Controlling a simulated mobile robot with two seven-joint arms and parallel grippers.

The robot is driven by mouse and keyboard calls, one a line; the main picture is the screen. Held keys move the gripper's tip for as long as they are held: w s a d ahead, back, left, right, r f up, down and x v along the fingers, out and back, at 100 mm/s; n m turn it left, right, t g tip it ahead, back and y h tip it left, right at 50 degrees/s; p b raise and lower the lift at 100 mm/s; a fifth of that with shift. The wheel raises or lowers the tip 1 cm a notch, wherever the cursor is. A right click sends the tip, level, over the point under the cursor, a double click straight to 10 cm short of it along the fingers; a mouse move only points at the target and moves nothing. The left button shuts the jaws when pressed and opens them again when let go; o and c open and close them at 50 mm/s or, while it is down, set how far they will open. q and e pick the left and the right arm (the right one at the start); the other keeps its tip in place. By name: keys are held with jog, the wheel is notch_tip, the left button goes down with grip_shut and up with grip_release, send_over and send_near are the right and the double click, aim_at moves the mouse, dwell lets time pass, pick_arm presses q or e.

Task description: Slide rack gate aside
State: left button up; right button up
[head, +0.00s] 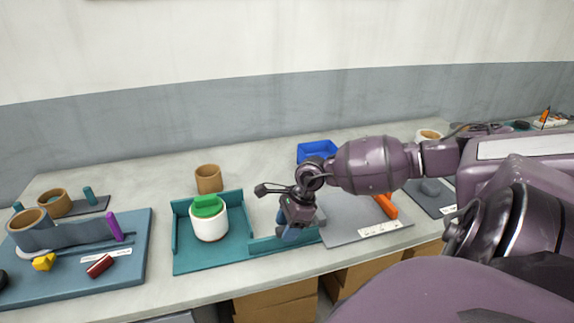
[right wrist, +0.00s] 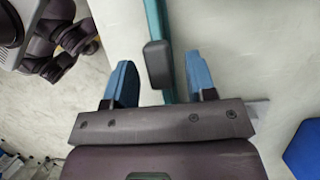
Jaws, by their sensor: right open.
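The teal rack (head: 184,261) is a low tray with raised walls at its left and back. A white reel with a green top (head: 209,224) stands in it. The teal gate (head: 262,245) is a low bar extending right from the rack's front right area. My right gripper (head: 290,234) is over the gate, pointing down. In the right wrist view, its open blue fingers (right wrist: 161,80) stand on either side of the gate (right wrist: 154,18) and its dark knob (right wrist: 158,66). I cannot tell whether they touch. My left gripper is not in view.
A tan ring (head: 209,179) stands behind the rack. A blue board (head: 130,262) with small parts lies left. A grey board (head: 340,230) with an orange bar (head: 385,206) lies right, close to my gripper. A blue bin (head: 317,150) is behind.

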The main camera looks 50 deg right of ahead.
jog(key=shift+r, duration=0.1)
jog(key=p+v, duration=0.1)
jog(key=v, duration=0.9)
jog(key=shift+r, duration=0.35)
jog(key=shift+s+d, duration=0.1)
